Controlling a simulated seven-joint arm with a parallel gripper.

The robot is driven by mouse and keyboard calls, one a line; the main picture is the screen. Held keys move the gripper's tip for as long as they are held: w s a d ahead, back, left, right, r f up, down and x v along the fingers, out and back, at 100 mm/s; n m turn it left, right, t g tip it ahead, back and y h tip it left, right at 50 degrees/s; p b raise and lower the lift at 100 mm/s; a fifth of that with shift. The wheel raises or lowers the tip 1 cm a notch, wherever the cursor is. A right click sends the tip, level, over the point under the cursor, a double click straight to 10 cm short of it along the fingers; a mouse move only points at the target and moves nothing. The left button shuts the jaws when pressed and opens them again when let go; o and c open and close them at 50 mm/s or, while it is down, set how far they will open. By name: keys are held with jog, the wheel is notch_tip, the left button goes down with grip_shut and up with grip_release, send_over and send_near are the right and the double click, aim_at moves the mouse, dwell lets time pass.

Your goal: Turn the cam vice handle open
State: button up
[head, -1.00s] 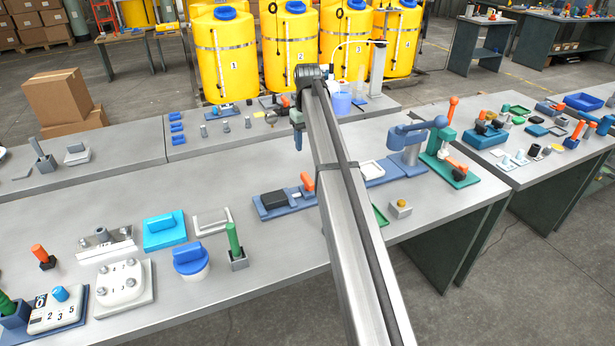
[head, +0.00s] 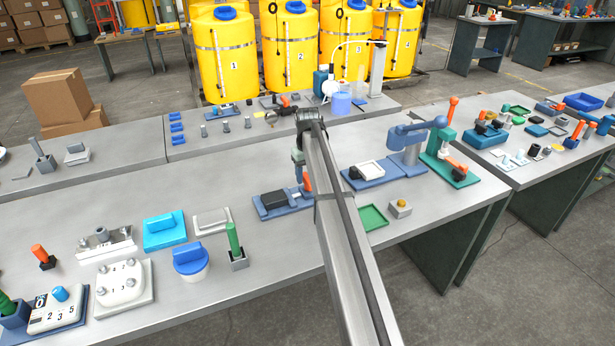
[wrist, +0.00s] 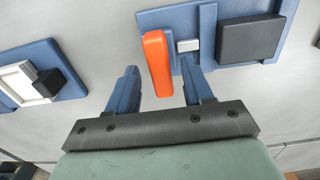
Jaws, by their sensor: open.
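The cam vice stands mid-table on a blue base (head: 288,210), with a black block (head: 274,200) and an orange handle (head: 308,183) at its right end. In the wrist view the orange handle (wrist: 156,58) shows between the two blue fingers, beside a small light grey piece (wrist: 188,45) and the black block (wrist: 250,38). My gripper (wrist: 158,70) is open and holds nothing. In the head view my gripper (head: 299,172) points down at the handle, and my arm hides part of the vice's right side. I cannot tell whether a finger touches the handle.
A green upright handle (head: 234,239) stands to the left. The table behind the vice is mostly clear.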

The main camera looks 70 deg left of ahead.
jog(key=shift+f, duration=0.45)
jog(key=shift+c, duration=0.5)
grip_shut()
